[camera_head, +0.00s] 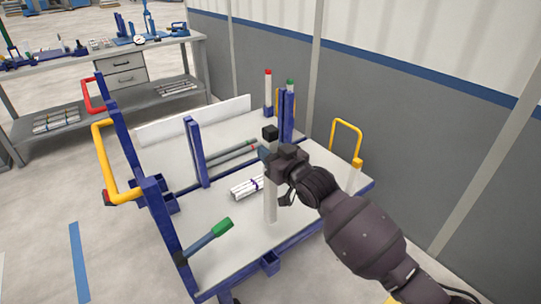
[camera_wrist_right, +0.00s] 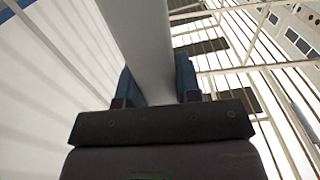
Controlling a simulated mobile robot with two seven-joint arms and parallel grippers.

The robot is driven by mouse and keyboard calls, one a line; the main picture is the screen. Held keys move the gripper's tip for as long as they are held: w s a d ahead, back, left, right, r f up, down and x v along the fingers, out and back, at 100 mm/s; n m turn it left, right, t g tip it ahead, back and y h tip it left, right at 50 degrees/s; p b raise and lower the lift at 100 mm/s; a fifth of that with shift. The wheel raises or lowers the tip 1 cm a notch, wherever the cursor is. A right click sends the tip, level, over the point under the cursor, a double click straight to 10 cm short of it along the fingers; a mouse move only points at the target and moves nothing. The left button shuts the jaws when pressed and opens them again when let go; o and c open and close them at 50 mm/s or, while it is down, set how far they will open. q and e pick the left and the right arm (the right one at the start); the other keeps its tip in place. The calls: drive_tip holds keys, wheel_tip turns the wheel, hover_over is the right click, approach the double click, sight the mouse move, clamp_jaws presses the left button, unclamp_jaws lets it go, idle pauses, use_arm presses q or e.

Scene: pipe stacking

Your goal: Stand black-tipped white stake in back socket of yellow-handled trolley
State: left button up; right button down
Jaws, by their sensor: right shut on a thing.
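My right gripper (camera_head: 265,156) is shut on the black-tipped white stake (camera_head: 270,206). The stake is upright over the trolley deck, with its black tip on top and its white shaft below the fingers. I cannot tell whether its lower end touches the deck. In the right wrist view, the pale shaft (camera_wrist_right: 148,45) runs between the two blue fingers. The trolley (camera_head: 215,262) has a white deck, blue posts and a yellow handle (camera_head: 103,160) at left. A blue socket (camera_head: 270,262) on its near edge looks empty. My left gripper is out of view.
A green-ended bar (camera_head: 205,242) and bundled white pipes (camera_head: 246,187) are on the deck. A wall (camera_head: 400,110) runs along the right. A workbench (camera_head: 110,60) is behind.

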drive_tip(key=shift+r, duration=0.4)
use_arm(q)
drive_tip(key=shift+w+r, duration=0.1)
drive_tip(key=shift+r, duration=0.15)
use_arm(e)
drive_tip(key=shift+f, duration=0.15)
